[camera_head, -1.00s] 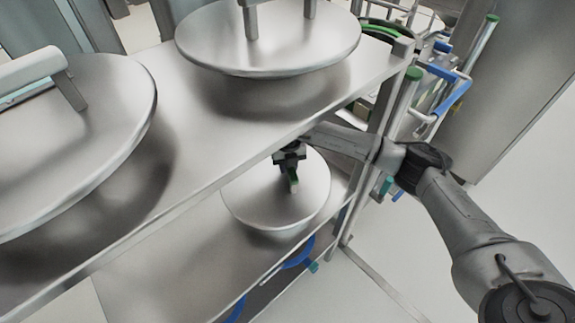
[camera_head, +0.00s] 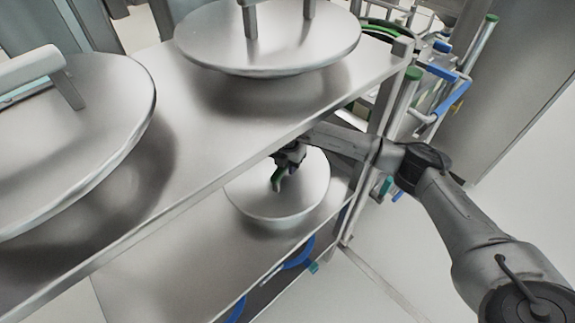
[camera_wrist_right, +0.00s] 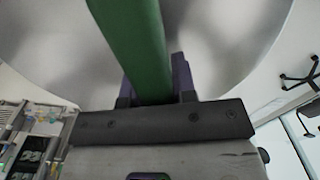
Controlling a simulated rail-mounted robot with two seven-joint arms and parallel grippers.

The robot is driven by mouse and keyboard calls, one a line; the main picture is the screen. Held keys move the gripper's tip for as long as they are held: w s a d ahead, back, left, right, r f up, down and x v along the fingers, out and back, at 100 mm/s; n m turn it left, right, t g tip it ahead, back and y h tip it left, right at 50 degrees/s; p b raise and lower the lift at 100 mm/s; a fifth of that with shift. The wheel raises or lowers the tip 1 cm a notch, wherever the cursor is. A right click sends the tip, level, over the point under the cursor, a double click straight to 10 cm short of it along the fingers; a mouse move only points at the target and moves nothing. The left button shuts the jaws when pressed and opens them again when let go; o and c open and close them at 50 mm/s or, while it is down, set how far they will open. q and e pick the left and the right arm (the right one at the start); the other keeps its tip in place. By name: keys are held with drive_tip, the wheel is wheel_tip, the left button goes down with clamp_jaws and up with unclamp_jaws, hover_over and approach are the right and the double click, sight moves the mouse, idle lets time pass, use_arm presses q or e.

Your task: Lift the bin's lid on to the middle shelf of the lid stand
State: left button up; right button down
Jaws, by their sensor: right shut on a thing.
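The round steel lid (camera_head: 296,199) with a green handle (camera_head: 279,178) is over the far right end of the lid stand's middle shelf (camera_head: 165,275), below the top shelf's edge. I cannot tell whether it rests on the shelf or hangs just above it. My right gripper (camera_head: 280,172) is shut on the green handle. In the right wrist view the handle (camera_wrist_right: 138,45) runs between the fingers, with the lid (camera_wrist_right: 225,50) beyond it. Part of the lid's back edge is hidden by the top shelf and my arm. My left gripper is not in view.
Two larger steel lids, one at the back (camera_head: 270,35) and one at left (camera_head: 75,140), sit on the stand's top shelf (camera_head: 190,150). Blue-rimmed items (camera_head: 298,254) show below the middle shelf. A cart with blue handles (camera_head: 452,98) stands at right. The middle shelf's left part is clear.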

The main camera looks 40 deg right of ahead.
drive_tip(key=shift+f+b, duration=0.55)
drive_tip(key=shift+b, duration=0.05)
drive_tip(key=shift+f+b, duration=1.05)
drive_tip(key=shift+r+p, duration=0.3)
drive_tip(key=shift+p, duration=0.1)
drive_tip(key=shift+f, duration=0.1)
drive_tip(key=shift+f, duration=0.15)
